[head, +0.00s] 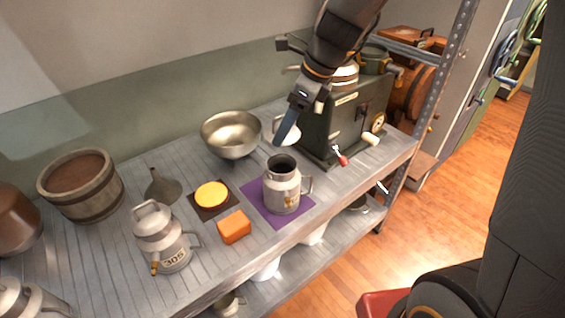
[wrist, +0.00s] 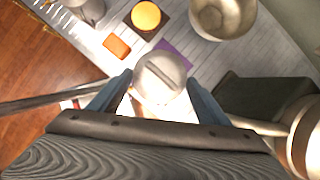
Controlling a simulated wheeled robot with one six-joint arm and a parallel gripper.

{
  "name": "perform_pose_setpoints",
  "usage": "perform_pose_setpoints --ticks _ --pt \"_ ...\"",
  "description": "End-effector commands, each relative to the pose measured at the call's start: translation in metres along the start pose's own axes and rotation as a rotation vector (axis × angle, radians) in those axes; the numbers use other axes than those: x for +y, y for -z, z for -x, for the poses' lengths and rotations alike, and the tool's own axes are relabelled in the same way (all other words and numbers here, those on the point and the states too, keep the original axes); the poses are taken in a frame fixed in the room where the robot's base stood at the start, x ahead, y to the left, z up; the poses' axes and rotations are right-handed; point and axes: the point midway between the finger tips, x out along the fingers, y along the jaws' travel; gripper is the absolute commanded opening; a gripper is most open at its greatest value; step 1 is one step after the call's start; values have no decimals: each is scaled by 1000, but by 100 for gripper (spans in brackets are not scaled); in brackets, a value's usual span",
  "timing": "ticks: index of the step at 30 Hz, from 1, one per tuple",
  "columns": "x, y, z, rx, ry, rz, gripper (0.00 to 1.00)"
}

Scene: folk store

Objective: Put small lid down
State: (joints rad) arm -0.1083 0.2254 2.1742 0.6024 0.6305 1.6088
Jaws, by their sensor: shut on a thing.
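My gripper (head: 289,122) is above the shelf, up and behind an open grey metal can. It is shut on the small lid, a round pale metal piece with a raised bar handle, seen between the blue fingers in the wrist view (wrist: 158,72). In the head view a finger partly hides the lid (head: 293,134). The open can (head: 281,192) stands upright on a purple mat (head: 258,207), its dark mouth uncovered. In the wrist view the lid hides most of the mat (wrist: 177,54).
A green machine (head: 345,120) stands close to the right of my gripper. A metal bowl (head: 232,134) is left of it. An orange block (head: 234,227), a yellow disc (head: 212,194) on a brown mat, a funnel (head: 162,188) and a lidded can (head: 160,240) stand farther left.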

Motion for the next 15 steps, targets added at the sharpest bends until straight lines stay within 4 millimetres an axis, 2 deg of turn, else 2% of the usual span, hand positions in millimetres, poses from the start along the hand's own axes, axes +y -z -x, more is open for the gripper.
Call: perform_pose_setpoints --ticks 7,15 --pt "2 14 -34 2 -6 1 47" --pt "2 23 -59 1 -5 2 47"
